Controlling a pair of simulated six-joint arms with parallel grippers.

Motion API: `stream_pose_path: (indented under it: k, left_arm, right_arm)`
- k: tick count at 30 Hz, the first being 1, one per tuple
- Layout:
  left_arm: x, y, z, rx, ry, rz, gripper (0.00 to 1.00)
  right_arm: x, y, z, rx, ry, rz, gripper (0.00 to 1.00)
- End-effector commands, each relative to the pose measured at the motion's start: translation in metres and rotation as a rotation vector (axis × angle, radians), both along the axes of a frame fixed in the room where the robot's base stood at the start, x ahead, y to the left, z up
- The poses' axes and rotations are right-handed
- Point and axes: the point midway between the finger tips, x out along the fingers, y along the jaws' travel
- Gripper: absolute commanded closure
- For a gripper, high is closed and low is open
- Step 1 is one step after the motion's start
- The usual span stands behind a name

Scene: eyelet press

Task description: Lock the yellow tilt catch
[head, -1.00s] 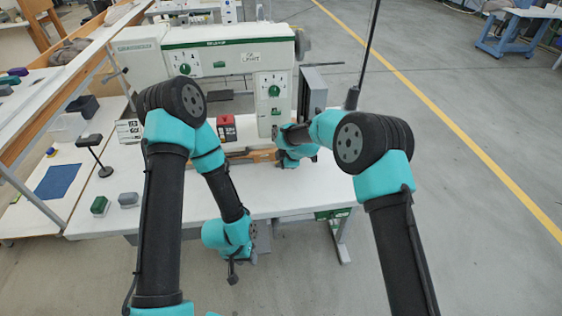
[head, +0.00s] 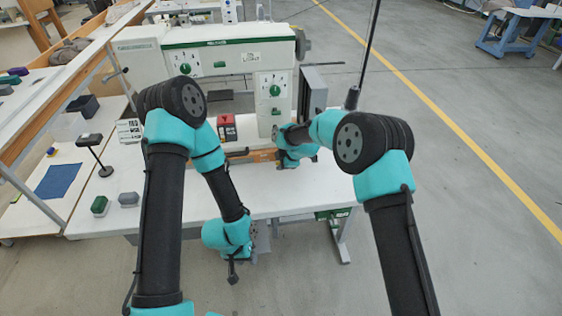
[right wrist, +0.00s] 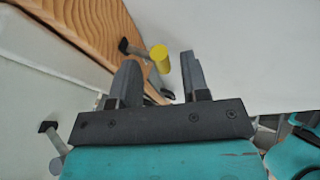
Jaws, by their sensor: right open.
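The yellow tilt catch shows in the right wrist view as a yellow cylindrical knob (right wrist: 160,58) on a short dark arm beside a wavy-grained wooden panel. My right gripper (right wrist: 159,64) is open, with one finger on each side of the knob's line. The knob appears between or just beyond the fingertips; contact cannot be told. In the head view my right wrist (head: 296,158) is low at the front of the white press (head: 225,60), and the catch is not distinguishable there. My left arm's wrist (head: 228,236) hangs in front of the table edge; its jaws are not clear.
A red box (head: 227,127) stands on the white table (head: 165,180) by the press. A grey cabinet (head: 313,92) is right of the press head. A dark stand (head: 93,148), a blue mat (head: 58,181) and small green and grey blocks lie at the left.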

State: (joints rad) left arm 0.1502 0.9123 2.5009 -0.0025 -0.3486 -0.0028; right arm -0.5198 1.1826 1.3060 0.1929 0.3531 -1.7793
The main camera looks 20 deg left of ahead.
Motion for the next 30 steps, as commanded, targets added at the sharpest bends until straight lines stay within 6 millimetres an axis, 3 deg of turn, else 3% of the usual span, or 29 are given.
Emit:
stream_pose_path:
  k: [11,30]
  left_arm:
    - [0.000,0.000,0.000,0.000,0.000,0.000,0.60]
    - [0.000,0.000,0.000,0.000,0.000,0.000,0.60]
  right_arm:
    - [-0.002,-0.007,0.013,0.001,-0.002,-0.001,0.58]
    - [-0.027,-0.062,0.099,0.001,-0.002,-0.001,0.58]
